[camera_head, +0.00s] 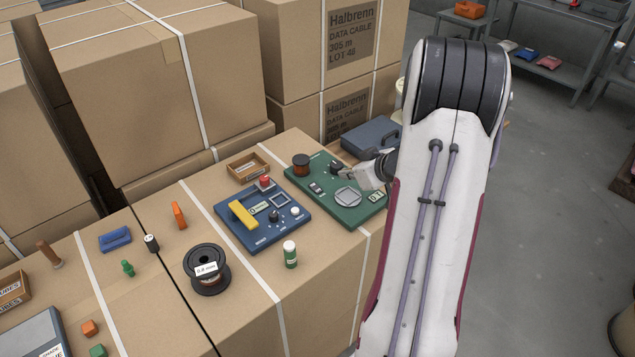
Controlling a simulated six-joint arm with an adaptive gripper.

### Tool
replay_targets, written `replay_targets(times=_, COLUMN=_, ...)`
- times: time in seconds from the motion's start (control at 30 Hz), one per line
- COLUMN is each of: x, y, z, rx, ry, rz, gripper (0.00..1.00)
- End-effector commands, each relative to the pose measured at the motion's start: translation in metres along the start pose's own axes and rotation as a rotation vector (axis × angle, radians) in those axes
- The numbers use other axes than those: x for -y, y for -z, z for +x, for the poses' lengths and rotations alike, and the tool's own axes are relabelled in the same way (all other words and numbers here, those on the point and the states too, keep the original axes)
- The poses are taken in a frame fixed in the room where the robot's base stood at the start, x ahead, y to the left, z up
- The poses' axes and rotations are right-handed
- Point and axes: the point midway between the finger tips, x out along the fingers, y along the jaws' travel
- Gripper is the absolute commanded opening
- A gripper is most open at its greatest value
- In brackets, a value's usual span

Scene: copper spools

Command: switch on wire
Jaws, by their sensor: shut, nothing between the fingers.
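A green device (350,212) lies on the cartons in front of my gripper (362,177). It carries a small dark reddish-brown spool (301,166), a dark switch (316,188), a black knob (336,168), a round pale plate (347,197) and a small display (376,197). My gripper is shut and empty, over the device's right rear part, close to the knob; I cannot tell whether it touches. A black spool with a white label (207,283) lies at the front left. No wire strand is clearly visible.
A blue device (262,237) with a yellow bar, red button and knobs lies left of the green one. A white-capped green bottle (290,254) stands in front. A wooden tray (247,177) and blue case (371,136) lie behind. Tall cartons (160,80) block the back.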

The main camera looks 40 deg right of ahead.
Motion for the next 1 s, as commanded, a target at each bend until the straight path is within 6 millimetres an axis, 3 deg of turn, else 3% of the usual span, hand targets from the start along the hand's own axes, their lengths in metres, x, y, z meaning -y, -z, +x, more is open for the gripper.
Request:
replay_targets(times=0.27, x=0.020, y=0.018, z=-0.002, rx=-0.066, ry=0.077, rz=0.038, gripper=0.00)
replay_targets(times=0.77, x=0.020, y=0.018, z=0.000, rx=-0.066, ry=0.076, rz=0.052, gripper=0.00)
replay_targets(times=1.0, x=0.020, y=0.019, z=0.011, rx=-0.065, ry=0.076, rz=0.052, gripper=0.00)
